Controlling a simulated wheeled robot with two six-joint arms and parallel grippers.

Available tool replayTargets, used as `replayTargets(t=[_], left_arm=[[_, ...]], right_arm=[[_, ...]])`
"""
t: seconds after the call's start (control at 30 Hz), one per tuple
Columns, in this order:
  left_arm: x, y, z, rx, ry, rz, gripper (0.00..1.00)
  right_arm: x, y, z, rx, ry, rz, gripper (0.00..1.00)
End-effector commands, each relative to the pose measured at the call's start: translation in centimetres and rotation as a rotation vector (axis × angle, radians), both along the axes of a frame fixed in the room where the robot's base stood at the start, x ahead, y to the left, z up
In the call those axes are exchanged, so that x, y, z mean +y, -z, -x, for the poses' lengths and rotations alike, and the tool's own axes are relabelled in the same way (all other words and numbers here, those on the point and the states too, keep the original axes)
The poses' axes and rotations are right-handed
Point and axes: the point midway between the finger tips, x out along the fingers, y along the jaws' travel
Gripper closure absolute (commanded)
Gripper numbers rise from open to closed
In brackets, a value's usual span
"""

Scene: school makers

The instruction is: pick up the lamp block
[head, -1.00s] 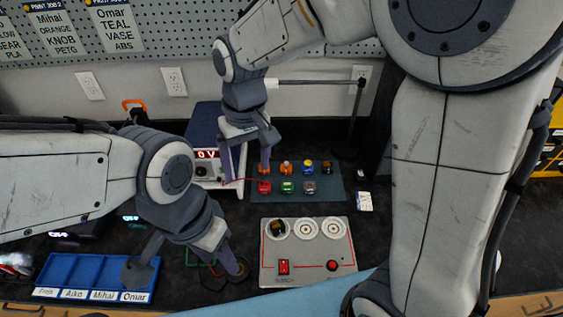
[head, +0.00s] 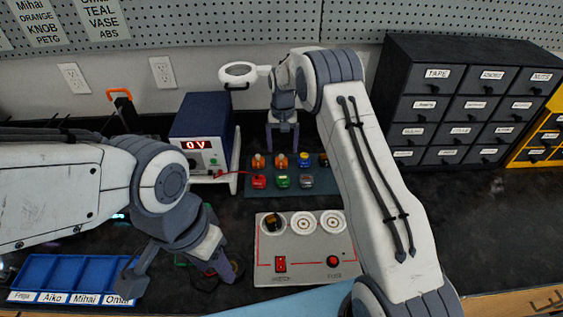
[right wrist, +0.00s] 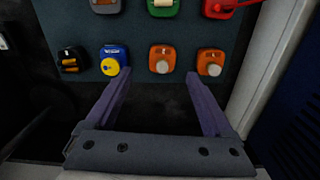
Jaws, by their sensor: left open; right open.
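Several small coloured blocks stand in two rows on a dark teal mat (head: 240,187). Two orange blocks with pale round tops (head: 258,161) (head: 281,160), a blue block with a yellow disc (head: 305,160) and a dark block (head: 323,160) form the back row. Red (head: 259,182), green (head: 283,182) and grey (head: 306,181) blocks form the front row. I cannot read which is the lamp block. My right gripper (head: 282,149) is open and empty behind the back row; in the right wrist view its fingers (right wrist: 158,78) point at the blue and orange blocks. My left gripper (head: 180,275) is open and empty, low at left.
A grey circuit board (head: 306,247) has three round sockets, the left one holding a dark block (head: 273,223). A power supply (head: 200,135) showing 0 V stands left of the mat. A blue labelled tray (head: 75,274) is at lower left, dark drawers (head: 455,100) at right.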

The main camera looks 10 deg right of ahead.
Motion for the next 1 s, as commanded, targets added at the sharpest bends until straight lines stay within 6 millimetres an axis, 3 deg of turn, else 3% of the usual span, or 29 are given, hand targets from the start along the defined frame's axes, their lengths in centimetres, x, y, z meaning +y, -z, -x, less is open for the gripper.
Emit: replayTargets(t=[0.4,0.67,0.7,0.9,0.93,1.0], left_arm=[[0.0,-1.6,0.0,0.000,0.000,0.000,0.50],[0.0,-1.5,0.0,0.000,0.000,0.000,0.50],[0.0,-1.5,0.0,0.000,0.000,0.000,0.50],[0.0,-1.5,0.0,0.000,0.000,0.000,0.50],[0.0,-1.5,0.0,0.000,0.000,0.000,0.50],[0.0,-1.5,0.0,0.000,0.000,0.000,0.50]], right_arm=[[0.4,5.0,0.3,0.002,-0.001,-0.001,0.13],[0.4,5.4,0.2,-0.001,-0.001,-0.001,0.13],[0.4,5.4,0.2,-0.001,-0.001,-0.001,0.17],[0.4,5.4,0.2,0.000,-0.001,0.000,0.94],[0.4,5.4,0.2,0.000,-0.001,0.000,1.00],[0.4,5.4,0.2,-0.001,-0.001,-0.001,1.00]])
